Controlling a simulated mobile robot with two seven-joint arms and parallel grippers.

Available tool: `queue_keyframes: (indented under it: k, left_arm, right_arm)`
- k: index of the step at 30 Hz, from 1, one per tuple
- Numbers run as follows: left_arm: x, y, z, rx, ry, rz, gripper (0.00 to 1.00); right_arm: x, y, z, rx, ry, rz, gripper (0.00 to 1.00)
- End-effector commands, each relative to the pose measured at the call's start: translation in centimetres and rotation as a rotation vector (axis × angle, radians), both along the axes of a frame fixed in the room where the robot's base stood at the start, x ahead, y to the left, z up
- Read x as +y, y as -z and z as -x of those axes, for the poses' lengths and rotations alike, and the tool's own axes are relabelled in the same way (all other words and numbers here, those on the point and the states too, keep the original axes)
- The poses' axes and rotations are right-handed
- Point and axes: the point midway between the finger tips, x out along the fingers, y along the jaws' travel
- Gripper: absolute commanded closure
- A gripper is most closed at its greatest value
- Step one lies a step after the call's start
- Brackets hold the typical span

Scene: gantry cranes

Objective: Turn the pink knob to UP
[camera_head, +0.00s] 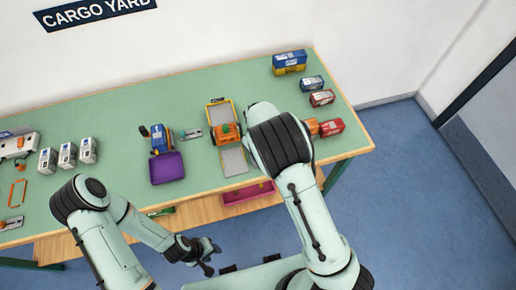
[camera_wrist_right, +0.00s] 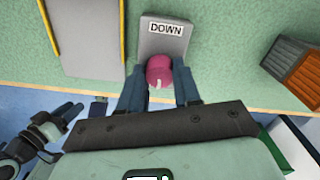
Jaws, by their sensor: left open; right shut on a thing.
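The pink knob (camera_wrist_right: 158,70) sits on a grey plate (camera_wrist_right: 150,38) in the right wrist view. The plate carries a DOWN label (camera_wrist_right: 166,28) above the knob. A pale mark on the knob points toward the bottom of the picture, away from that label. My right gripper (camera_wrist_right: 159,85) is shut on the knob, one dark finger on each side. In the head view my right arm hides the knob and this gripper. No UP label shows. My left gripper (camera_head: 208,258) is open and empty in front of the table.
The green table (camera_head: 120,112) holds an orange crane (camera_head: 225,132), a blue crane with a purple tray (camera_head: 167,168), white containers (camera_head: 67,155) and coloured containers (camera_head: 289,62). In the wrist view, grey and orange containers (camera_wrist_right: 290,60) stand at right. A pink bin (camera_head: 248,194) is below the tabletop.

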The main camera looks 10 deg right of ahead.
Motion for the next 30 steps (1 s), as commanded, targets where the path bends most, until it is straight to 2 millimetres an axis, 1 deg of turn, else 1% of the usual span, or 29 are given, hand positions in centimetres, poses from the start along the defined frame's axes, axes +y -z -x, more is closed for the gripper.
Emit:
queue_keyframes:
  k: [5,17,18,19,20,27,30]
  left_arm:
    - [0.00,-0.34,-0.30,-0.003,0.000,0.000,0.57]
    - [0.00,-0.33,-0.29,-0.003,0.000,0.000,0.57]
    - [0.00,-0.33,-0.29,-0.003,0.000,0.000,0.57]
    - [0.00,-0.33,-0.29,-0.003,0.000,0.000,0.57]
    - [0.00,-0.33,-0.29,-0.003,0.000,0.000,0.57]
    - [0.00,-0.32,-0.29,-0.003,0.000,0.000,0.57]
    - [0.00,-0.37,-0.33,-0.003,0.000,0.000,0.57]
  right_arm:
    - [-0.02,-0.16,-0.21,-0.006,0.028,0.000,0.98]
    - [-0.01,-0.09,-0.20,-0.007,0.034,-0.001,0.98]
    - [-0.01,-0.09,-0.19,-0.006,0.034,-0.001,0.58]
    - [-0.01,-0.09,-0.17,-0.006,0.034,-0.001,0.48]
    - [-0.01,-0.08,-0.17,-0.006,0.034,-0.001,0.42]
    - [-0.01,-0.03,-0.08,-0.003,0.032,0.000,0.42]
    - [0.01,-0.32,-0.10,-0.003,0.031,0.000,0.42]
